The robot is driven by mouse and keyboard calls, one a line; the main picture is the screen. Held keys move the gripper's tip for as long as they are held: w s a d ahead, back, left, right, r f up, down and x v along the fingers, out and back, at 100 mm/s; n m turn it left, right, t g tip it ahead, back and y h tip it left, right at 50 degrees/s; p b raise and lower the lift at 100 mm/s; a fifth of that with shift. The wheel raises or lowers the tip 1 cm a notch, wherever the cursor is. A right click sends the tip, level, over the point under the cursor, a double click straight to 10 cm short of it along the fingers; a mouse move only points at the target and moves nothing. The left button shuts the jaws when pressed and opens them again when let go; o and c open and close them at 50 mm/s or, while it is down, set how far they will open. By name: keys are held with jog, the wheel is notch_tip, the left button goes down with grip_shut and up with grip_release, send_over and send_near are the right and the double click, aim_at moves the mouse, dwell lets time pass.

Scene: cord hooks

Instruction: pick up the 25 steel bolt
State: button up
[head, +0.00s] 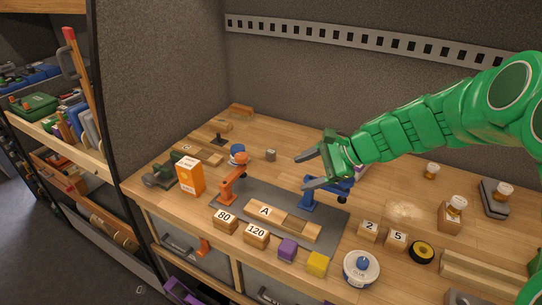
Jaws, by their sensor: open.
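My gripper (300,172) is open and empty, its fingers pointing left over the middle of the wooden workbench. No label reading 25 can be made out. A small grey metal-looking cylinder (270,155) stands upright on the bench, left of my fingertips and apart from them. It may be the steel bolt, but it is too small to tell. Blocks marked 2 (369,230) and 5 (396,239) stand separately at the front right.
An orange-and-white box (190,176), an orange toy arm (233,179) and a blue one (309,199) stand nearby. Blocks marked 80 (225,218) and 120 (256,234) line the front. A round white container (361,268) sits front right. The back wall carries a slotted strip (370,40).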

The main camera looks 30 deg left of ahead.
aim_at(275, 154)
jog(key=w+a+f+m+t+y, duration=0.1)
jog(key=w+a+f+m, duration=0.2)
jog(key=w+a+f, duration=0.1)
jog(key=w+a+f+m+t+y, duration=0.1)
jog(key=w+a+f+m, duration=0.3)
jog(key=w+a, duration=0.2)
jog(key=w+a+f+m+t+y, duration=0.1)
jog(key=w+a+f+m, duration=0.2)
jog(key=w, duration=0.6)
jog(key=shift+a+f+m+y, duration=0.3)
jog(key=shift+a+f+m, duration=0.1)
jog(key=shift+a+f, duration=0.8)
jog(key=shift+x, duration=1.3)
jog(key=shift+w+a, duration=0.25)
jog(key=shift+a, duration=0.25)
jog(key=shift+w+r+x, duration=0.1)
jog(key=shift+w+x, duration=0.05)
jog(key=shift+x, duration=0.95)
jog(key=shift+w+r+x, duration=0.1)
jog(key=shift+x, duration=1)
jog(key=shift+a, duration=0.1)
jog(key=c, duration=1.1)
jog(key=shift+r, duration=0.1)
